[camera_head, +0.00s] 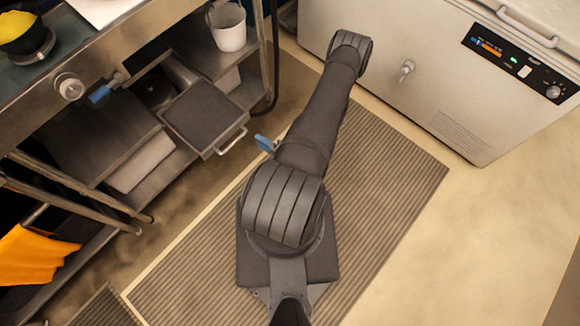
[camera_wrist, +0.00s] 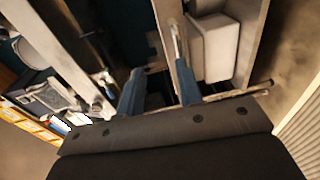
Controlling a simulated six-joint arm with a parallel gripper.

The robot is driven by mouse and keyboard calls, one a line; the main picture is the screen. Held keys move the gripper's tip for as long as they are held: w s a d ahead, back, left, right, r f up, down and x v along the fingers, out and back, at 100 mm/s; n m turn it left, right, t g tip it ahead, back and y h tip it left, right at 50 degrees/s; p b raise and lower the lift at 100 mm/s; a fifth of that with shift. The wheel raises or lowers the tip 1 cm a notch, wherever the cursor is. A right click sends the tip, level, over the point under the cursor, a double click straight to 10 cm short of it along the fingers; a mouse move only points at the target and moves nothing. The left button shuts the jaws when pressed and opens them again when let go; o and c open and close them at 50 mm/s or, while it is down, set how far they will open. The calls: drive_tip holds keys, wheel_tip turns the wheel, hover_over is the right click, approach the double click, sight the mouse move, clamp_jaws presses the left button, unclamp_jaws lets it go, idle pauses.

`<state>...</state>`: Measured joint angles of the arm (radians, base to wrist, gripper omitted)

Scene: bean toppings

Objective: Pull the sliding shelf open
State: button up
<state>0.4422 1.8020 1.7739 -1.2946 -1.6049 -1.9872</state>
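The sliding shelf (camera_head: 203,115) is a dark flat tray with a light metal rim, under the counter at the left in the head view. It stands out from the dark space behind it. Its metal bar handle (camera_head: 232,142) is on the front edge. My gripper (camera_head: 265,143) is just right of the handle in the head view, apart from it, and mostly hidden by my arm. In the wrist view, my gripper's two blue fingers (camera_wrist: 160,90) are spread with a gap between them. A bright bar lies just beyond the right finger; I cannot tell if it is the handle.
A white bucket (camera_head: 228,26) stands on the shelf behind. The counter (camera_head: 130,40) has a knob (camera_head: 69,87) on its front. An orange cloth (camera_head: 33,256) hangs at the lower left. A white chest unit (camera_head: 400,70) stands at the right. The floor mat (camera_head: 380,190) is clear.

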drive_tip(key=s+d+f, duration=0.2)
drive_tip(key=s+d, duration=0.6)
drive_tip(key=shift+s+d+f, duration=0.2)
drive_tip(key=shift+s+d, duration=0.15)
drive_tip(key=shift+s, duration=0.05)
idle(0.8)
drive_tip(key=shift+o, duration=0.2)
idle(1.1)
